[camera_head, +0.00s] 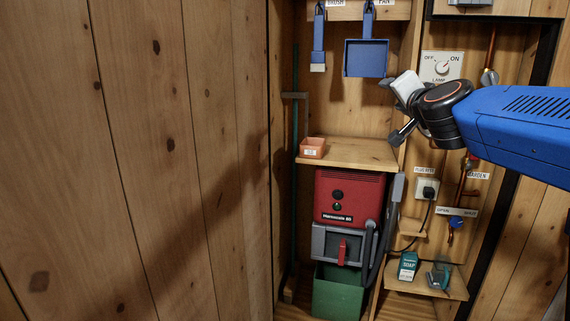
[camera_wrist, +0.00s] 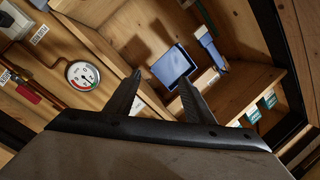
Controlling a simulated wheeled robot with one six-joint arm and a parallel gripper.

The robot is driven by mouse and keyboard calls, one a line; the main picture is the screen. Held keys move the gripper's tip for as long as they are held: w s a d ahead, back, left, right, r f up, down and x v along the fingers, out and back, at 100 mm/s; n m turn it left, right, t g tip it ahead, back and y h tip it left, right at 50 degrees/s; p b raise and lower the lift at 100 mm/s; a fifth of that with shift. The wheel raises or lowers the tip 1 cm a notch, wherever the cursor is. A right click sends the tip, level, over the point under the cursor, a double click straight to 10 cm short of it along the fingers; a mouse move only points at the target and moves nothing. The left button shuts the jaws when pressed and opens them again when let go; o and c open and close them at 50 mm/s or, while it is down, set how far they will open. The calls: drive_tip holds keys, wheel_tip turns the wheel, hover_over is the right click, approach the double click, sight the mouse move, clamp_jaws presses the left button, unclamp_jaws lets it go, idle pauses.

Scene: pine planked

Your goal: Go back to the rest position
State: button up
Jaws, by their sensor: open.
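My gripper (camera_head: 394,110) is at the upper right in the head view, at the end of my blue arm, in front of the right part of the alcove. In the wrist view its two dark fingers (camera_wrist: 157,90) stand apart with nothing held between them. Beyond the fingers in the wrist view hang a blue dustpan (camera_wrist: 175,66) and a blue brush (camera_wrist: 212,48). In the head view, the dustpan (camera_head: 366,58) and the brush (camera_head: 318,42) hang from the rail, left of my gripper.
A shelf (camera_head: 350,153) bears a small orange box (camera_head: 313,147) above a red machine (camera_head: 349,196). A green bin (camera_head: 339,293) stands below. A lamp switch (camera_head: 442,67), a plug (camera_head: 427,188) and a lower shelf (camera_head: 424,284) are at right. The wrist view shows a gauge (camera_wrist: 82,74).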

drive_tip(key=s+a+f+n+g+y, duration=0.2)
drive_tip(key=s+f+n+g, duration=0.15)
drive_tip(key=s+f, duration=0.55)
drive_tip(key=s+a+f+n+g+y, duration=0.25)
drive_tip(key=s+f+n, duration=0.2)
drive_tip(key=f, duration=0.75)
drive_tip(key=s+d+f+n+g+h, duration=0.1)
drive_tip(key=s+d+f+g+h, duration=0.1)
drive_tip(key=s+f, duration=0.7)
drive_tip(key=s+d+f+n+g+h, duration=0.1)
drive_tip(key=s+d+f+g, duration=0.3)
drive_tip(key=s+f, duration=0.6)
drive_tip(key=shift+s+g+h, duration=0.2)
drive_tip(key=shift+g+h, duration=0.25)
drive_tip(key=shift+g, duration=0.25)
